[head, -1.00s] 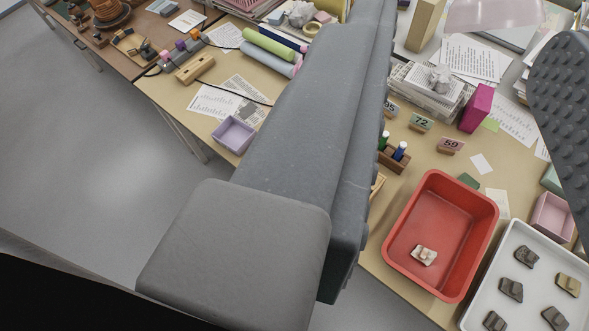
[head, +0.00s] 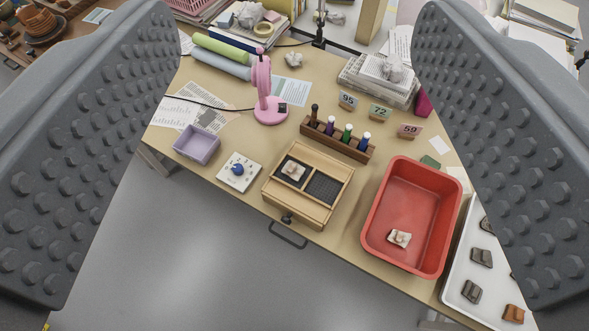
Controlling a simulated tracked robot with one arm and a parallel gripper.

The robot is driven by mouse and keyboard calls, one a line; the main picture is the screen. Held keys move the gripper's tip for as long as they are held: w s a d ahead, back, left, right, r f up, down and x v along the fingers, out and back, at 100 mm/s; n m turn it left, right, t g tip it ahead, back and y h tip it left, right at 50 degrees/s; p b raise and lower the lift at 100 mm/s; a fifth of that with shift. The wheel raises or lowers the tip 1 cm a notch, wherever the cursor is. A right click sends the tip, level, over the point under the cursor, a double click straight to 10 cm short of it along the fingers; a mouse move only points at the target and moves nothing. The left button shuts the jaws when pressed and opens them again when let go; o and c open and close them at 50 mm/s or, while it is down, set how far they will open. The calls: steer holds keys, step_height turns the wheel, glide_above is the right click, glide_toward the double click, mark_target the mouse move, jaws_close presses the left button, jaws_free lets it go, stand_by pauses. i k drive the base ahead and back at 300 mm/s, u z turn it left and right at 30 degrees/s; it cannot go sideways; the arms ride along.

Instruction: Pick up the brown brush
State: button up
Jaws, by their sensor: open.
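A wooden rack (head: 338,141) stands near the middle of the table and holds several upright handles. The leftmost is a thin dark brown handle (head: 314,113), which looks like the brown brush. Its lower end is hidden in the rack. Beside it stand purple, green and blue handles. My gripper (head: 293,150) is open and empty. Its two studded grey fingers fill the left and right sides of the view, with the rack visible between them, apart from both.
A red tub (head: 372,205) with a sherd stands at right, number cards (head: 380,112) behind. Floor is open in front.

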mark_target(314, 108)
steer(key=u, duration=0.35)
steer(key=i, duration=1.35)
steer(key=z, duration=0.2)
